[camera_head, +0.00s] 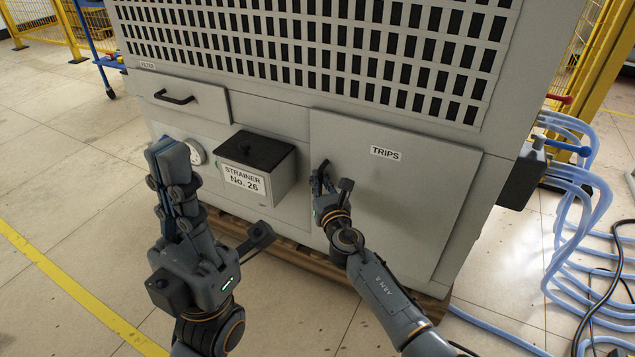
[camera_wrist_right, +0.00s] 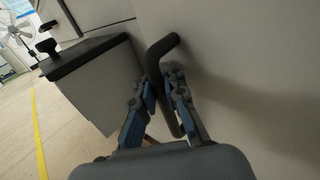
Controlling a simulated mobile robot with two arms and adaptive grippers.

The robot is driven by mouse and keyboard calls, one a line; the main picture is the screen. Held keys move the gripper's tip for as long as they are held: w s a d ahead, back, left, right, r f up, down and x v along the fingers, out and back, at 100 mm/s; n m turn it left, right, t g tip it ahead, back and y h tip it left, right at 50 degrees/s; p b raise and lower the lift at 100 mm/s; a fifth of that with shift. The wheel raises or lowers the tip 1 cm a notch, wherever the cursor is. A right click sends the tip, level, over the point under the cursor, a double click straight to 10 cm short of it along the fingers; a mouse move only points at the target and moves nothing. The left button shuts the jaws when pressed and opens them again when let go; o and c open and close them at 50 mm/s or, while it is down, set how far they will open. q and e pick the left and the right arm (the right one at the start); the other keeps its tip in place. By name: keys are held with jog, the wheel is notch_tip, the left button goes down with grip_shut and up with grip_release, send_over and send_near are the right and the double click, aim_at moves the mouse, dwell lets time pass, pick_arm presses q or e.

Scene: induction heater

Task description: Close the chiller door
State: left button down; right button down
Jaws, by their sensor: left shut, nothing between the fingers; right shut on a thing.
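The chiller (camera_head: 300,95) is a large grey cabinet with a slotted grille. Its door (camera_head: 410,190), labelled TRIPS, is the large flat panel at the lower right; whether it sits fully flush I cannot tell. My right gripper (camera_head: 320,182) is at the door's left side. In the right wrist view its fingers (camera_wrist_right: 163,100) are closed around the black door handle (camera_wrist_right: 160,48). My left gripper (camera_head: 168,150) is shut and empty, raised in front of the chiller's lower left, near a round gauge (camera_head: 196,152).
A box labelled STRAINER No. 26 (camera_head: 257,168) juts out between my two grippers. A drawer with a black handle (camera_head: 175,97) is at the upper left. Blue hoses (camera_head: 570,200) and black cables lie at the right. Open floor (camera_head: 60,190) is at the left.

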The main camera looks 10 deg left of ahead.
jog(key=shift+w+d+f, duration=0.1)
jog(key=shift+d+f, duration=0.1)
jog(key=shift+d, duration=0.15)
jog(key=c, duration=1.4)
grip_release()
jog(key=shift+d, duration=0.1)
jog(key=shift+r, duration=0.1)
jog(key=shift+s, duration=0.3)
jog(key=v, duration=1.1)
jog(key=shift+s, duration=0.25)
